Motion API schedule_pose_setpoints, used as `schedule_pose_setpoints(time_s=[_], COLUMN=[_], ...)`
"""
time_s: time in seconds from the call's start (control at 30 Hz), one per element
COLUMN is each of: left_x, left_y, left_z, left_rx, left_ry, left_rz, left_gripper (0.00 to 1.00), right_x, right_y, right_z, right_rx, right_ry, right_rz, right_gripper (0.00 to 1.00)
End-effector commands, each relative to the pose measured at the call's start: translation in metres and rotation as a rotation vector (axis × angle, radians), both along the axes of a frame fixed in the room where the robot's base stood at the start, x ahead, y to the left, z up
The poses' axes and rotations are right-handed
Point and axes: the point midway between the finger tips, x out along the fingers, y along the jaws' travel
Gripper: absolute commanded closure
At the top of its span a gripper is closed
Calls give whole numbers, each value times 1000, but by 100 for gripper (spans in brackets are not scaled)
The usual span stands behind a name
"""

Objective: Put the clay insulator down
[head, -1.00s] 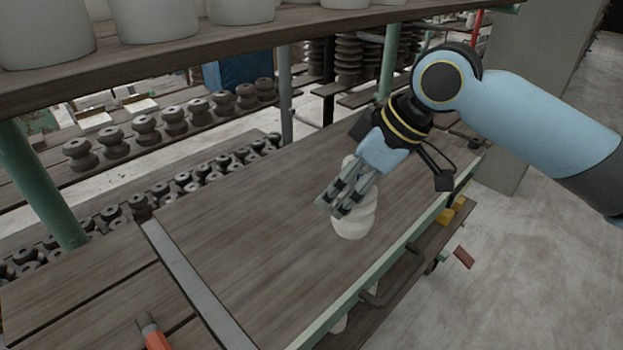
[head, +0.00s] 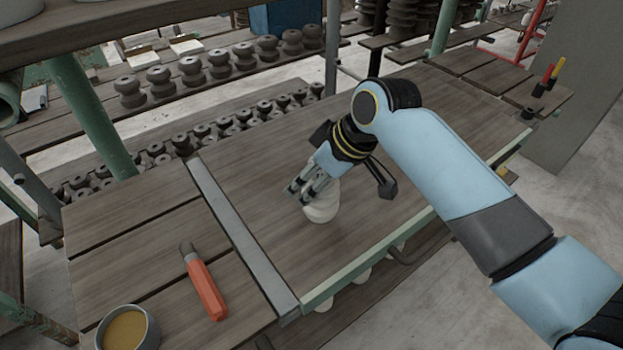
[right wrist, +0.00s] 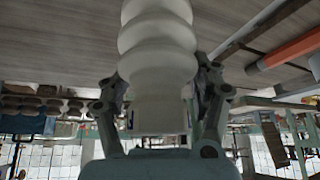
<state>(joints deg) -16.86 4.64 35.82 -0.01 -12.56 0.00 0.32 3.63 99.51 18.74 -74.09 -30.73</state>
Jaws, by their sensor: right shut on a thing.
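The clay insulator (head: 322,210) is pale cream with rounded ribs. In the head view it is over the wooden table top (head: 270,160), right of the grey metal strip (head: 240,235), and looks about upright. My right gripper (head: 303,194) is shut on it, with the fingers covering its upper part. In the right wrist view the insulator (right wrist: 158,50) stands between the two fingers (right wrist: 160,108), and its ribbed end runs out of the top edge. I cannot tell whether its base touches the wood. My left gripper is not in view.
An orange-handled tool (head: 205,285) lies left of the metal strip. A bowl of tan contents (head: 128,330) is at the bottom left. Dark insulators (head: 190,70) line the racks behind. A green post (head: 90,120) stands at the left. The wood around the held insulator is clear.

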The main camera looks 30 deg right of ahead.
Motion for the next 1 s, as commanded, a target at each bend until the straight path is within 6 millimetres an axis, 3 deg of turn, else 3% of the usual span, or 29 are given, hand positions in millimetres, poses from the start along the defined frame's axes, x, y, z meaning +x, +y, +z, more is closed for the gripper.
schedule_pose_setpoints(time_s=[0.13, 0.47, 0.5, 0.7, 1.0], left_x=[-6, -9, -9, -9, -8], left_y=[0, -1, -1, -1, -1], left_z=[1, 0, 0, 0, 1], left_rx=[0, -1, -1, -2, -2], left_ry=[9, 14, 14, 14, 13], left_rz=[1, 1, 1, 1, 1], left_gripper=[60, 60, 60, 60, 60], right_x=[1, 1, 0, 0, 0], right_y=[0, 0, 0, 0, 0], right_z=[-10, -12, -13, -13, -10], right_rx=[1, 1, 0, 1, 0], right_ry=[-4, -4, -2, -2, -2], right_rz=[0, -1, -1, 0, -1], right_gripper=[94, 94, 33, 9, 9])
